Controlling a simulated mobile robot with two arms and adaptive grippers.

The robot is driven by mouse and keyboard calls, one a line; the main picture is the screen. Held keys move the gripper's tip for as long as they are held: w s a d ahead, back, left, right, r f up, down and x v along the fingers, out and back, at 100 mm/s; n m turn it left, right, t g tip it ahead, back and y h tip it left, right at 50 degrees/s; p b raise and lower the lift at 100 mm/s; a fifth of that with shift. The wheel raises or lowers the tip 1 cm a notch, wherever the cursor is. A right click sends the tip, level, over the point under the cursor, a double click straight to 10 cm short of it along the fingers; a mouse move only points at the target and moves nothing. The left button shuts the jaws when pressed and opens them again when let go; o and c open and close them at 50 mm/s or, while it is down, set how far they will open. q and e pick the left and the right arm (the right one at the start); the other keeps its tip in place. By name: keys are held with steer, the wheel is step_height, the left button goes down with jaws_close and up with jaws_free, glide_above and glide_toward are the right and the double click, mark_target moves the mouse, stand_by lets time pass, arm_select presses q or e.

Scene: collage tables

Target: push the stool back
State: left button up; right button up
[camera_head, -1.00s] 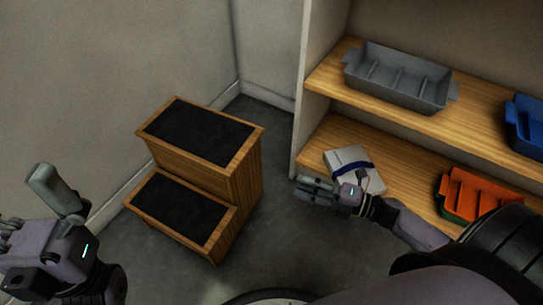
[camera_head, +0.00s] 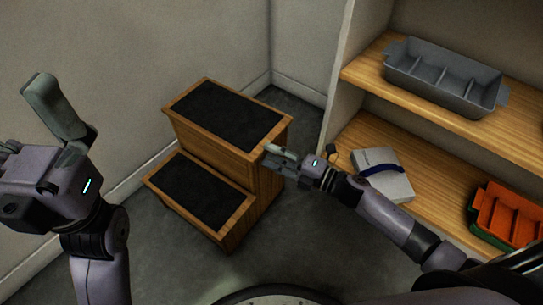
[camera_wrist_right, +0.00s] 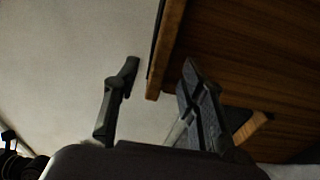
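The stool (camera_head: 270,188) is a wooden two-step stool with black treads. It stands upright on the grey floor by the left wall, left of the shelf. My right gripper (camera_head: 273,158) is at the stool's right side, near the upper step; I cannot tell whether it touches. In the right wrist view, the gripper (camera_wrist_right: 160,82) has its fingers apart with nothing held. The stool's wooden side (camera_wrist_right: 255,60) fills the upper right there, partly behind one finger. My left gripper (camera_head: 22,118) is at the left edge, away from the stool, its fingers spread and empty.
A wooden shelf unit (camera_head: 440,160) stands at the right. It holds a grey divided bin (camera_head: 440,78), a white box with a blue band (camera_head: 384,175) and an orange-and-green bin (camera_head: 508,215). The room corner is behind the stool, with some floor between.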

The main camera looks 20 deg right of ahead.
steer(key=shift+w+a, duration=0.3)
jaws_close()
stand_by(0.5)
stand_by(0.6)
